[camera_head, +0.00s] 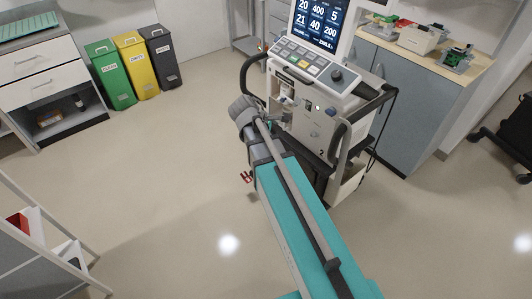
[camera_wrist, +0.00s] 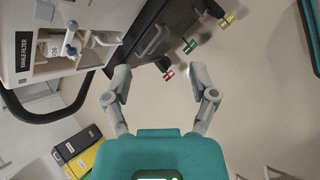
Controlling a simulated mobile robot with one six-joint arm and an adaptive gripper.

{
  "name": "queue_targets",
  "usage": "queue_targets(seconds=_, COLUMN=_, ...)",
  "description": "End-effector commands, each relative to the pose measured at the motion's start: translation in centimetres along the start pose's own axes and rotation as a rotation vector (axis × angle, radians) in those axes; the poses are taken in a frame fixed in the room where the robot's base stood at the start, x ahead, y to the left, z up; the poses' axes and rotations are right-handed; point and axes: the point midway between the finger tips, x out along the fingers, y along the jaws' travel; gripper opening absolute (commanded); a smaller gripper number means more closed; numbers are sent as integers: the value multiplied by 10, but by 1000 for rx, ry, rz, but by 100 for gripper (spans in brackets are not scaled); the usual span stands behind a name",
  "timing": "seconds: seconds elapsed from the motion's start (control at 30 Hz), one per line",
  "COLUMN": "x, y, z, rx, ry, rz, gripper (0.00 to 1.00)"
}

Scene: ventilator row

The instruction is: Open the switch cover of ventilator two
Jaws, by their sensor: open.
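The ventilator (camera_head: 312,118) stands in the head view, white, with a screen, a keypad and a small "2" low on its front. In the wrist view its side (camera_wrist: 28,38) with a filter recess fills the upper left. I cannot make out a switch cover in either view. My gripper (camera_wrist: 161,78) is open and empty in the wrist view, its two fingers spread apart below the ventilator's dark lower part (camera_wrist: 150,25). In the head view my arm reaches up to the ventilator's left front, and the fingers cannot be made out there.
A black rail (camera_wrist: 55,115) curves beside the filter recess. Green, yellow and dark bins (camera_head: 110,75) stand behind left. A grey cabinet (camera_head: 420,95) stands right.

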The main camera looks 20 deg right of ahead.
Motion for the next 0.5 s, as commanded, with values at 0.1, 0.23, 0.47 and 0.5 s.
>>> queue_targets(seconds=0.1, x=-3, y=-13, z=2, rx=92, ry=33, rz=-46, gripper=74)
queue_targets(seconds=0.23, x=-6, y=-26, z=2, rx=191, ry=67, rz=-97, gripper=74)
queue_targets(seconds=0.47, x=-14, y=-48, z=0, rx=364, ry=117, rz=-197, gripper=74)
queue_targets(seconds=0.5, x=-16, y=-52, z=0, rx=394, ry=124, rz=-214, gripper=74)
